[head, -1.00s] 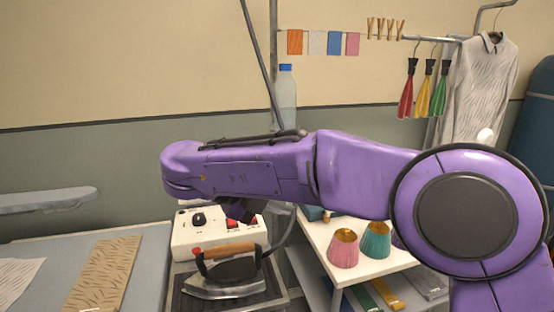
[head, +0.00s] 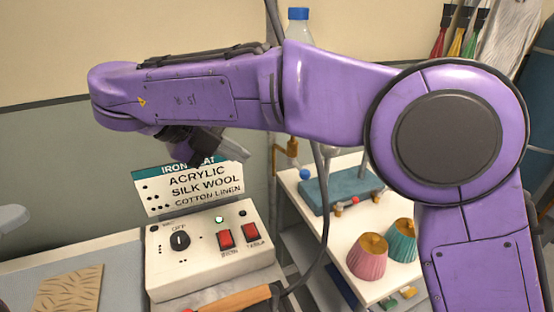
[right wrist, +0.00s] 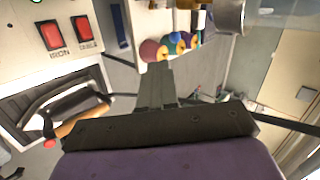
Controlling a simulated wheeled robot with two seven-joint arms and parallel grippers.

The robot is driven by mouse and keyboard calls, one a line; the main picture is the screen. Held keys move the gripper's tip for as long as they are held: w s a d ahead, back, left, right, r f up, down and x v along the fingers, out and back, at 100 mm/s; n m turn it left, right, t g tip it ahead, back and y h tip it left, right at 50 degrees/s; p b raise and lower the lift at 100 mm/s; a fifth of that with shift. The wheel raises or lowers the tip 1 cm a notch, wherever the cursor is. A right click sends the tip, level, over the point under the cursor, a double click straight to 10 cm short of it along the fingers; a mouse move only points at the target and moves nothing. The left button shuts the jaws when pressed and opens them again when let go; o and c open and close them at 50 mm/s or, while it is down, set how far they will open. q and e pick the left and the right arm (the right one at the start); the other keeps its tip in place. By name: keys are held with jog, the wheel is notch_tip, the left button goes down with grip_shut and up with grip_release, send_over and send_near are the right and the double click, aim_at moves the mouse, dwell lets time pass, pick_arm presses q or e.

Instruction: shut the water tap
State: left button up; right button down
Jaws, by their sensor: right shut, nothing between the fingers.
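A brass-coloured pipe fitting (head: 291,152) with a blue knob (head: 305,174) at its lower end stands by the wall, left of the white shelf; this looks like the water tap. Whether its handle is open or shut I cannot tell. My right gripper (head: 232,152) hangs from the purple arm in front of the sign, left of the fitting and apart from it. In the right wrist view its dark fingers (right wrist: 157,80) are together and empty. The tap is not clear in that view.
A control box (head: 205,262) with red switches and a sign (head: 190,188) stand below the gripper. The iron's wooden handle (head: 238,299) is in front. A dark hose crosses near the fitting.

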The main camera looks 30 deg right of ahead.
jog(key=s, duration=0.3)
send_near(301, 176)
pick_arm(q)
jog(key=shift+s+r+p, duration=0.35)
jog(key=shift+r+p, duration=0.15)
jog(key=shift+r, duration=0.05)
jog(key=shift+s+r+p, duration=0.3)
jog(key=shift+r+p, duration=0.2)
jog(key=shift+r, duration=0.05)
pick_arm(e)
jog(key=x, duration=0.6)
jog(key=shift+d+f, duration=0.15)
jog(key=shift+f, duration=0.05)
jog(key=shift+w, duration=0.15)
